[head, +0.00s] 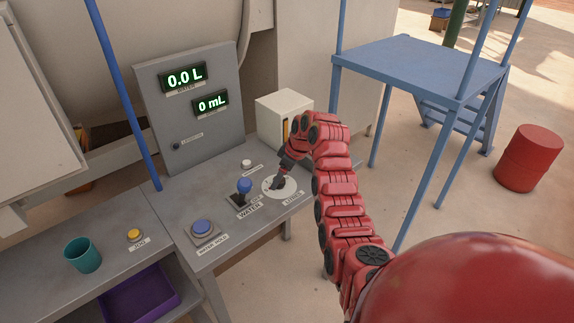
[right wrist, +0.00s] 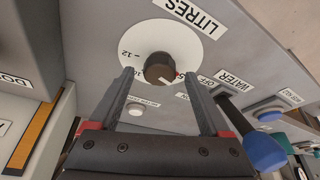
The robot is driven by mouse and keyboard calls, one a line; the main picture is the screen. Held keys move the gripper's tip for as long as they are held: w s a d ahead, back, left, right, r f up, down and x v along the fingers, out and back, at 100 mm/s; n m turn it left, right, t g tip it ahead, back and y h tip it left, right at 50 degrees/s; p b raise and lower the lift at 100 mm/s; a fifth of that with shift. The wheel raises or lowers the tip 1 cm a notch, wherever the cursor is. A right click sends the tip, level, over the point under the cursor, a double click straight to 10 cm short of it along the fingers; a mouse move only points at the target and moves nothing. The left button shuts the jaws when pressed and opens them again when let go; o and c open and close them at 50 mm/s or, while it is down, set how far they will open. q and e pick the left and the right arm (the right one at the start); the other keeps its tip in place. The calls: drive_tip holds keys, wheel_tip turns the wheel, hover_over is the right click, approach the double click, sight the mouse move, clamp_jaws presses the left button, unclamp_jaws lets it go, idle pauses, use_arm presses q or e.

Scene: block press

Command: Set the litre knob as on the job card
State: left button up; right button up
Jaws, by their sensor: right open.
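The litre knob is a dark round knob (right wrist: 158,67) on a white dial (right wrist: 178,38) marked LITRES. A 12 shows on the dial; a light mark on the knob points to its lower side in the right wrist view, and the setting is not clear. My right gripper (right wrist: 158,79) is open, its two fingers reaching toward the knob from either side, with nothing gripped. In the head view the white dial (head: 290,188) lies under my right gripper (head: 276,182), which hides the knob. The left gripper is not in view. I see no readable job card.
A blue-topped WATER lever (head: 244,185) stands left of the dial. A blue button (head: 202,227), a white button (head: 246,163) and a white box (head: 284,112) are nearby. Displays read 0.0 L (head: 185,79) and 0 mL (head: 211,104). A teal cup (head: 82,256) stands on the left bench.

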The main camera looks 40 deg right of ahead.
drive_tip(key=p+v, duration=0.3)
drive_tip(key=v, duration=1.4)
drive_tip(key=shift+s+d+f, duration=0.1)
drive_tip(key=shift+f, duration=0.05)
